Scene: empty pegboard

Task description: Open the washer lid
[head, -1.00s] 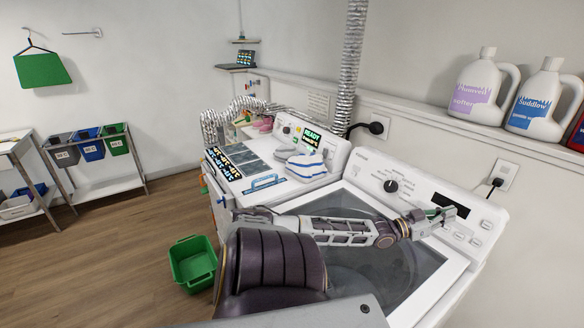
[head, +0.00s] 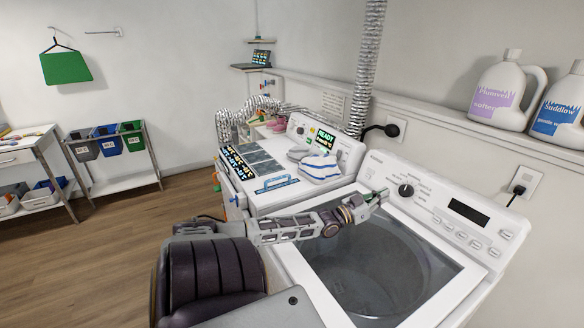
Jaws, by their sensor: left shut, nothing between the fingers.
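The washer (head: 478,262) is white with a control panel, a black knob (head: 405,190) and a dark display. Its lid (head: 385,270), a grey see-through pane in a white frame, lies flat and closed. My left arm reaches in from the left, across the lid's far-left part. My left gripper (head: 376,197) is shut and empty, close to the left end of the control panel, near the lid's back-left corner. I cannot tell whether it touches the washer. My right gripper is out of view.
A second white machine (head: 262,196) stands to the left with folded striped cloth (head: 320,168) on top. Detergent bottles (head: 507,92) line the ledge behind. A silver duct (head: 367,65) rises at the back. Coloured bins (head: 108,140) hang on a rack at left. The floor at left is open.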

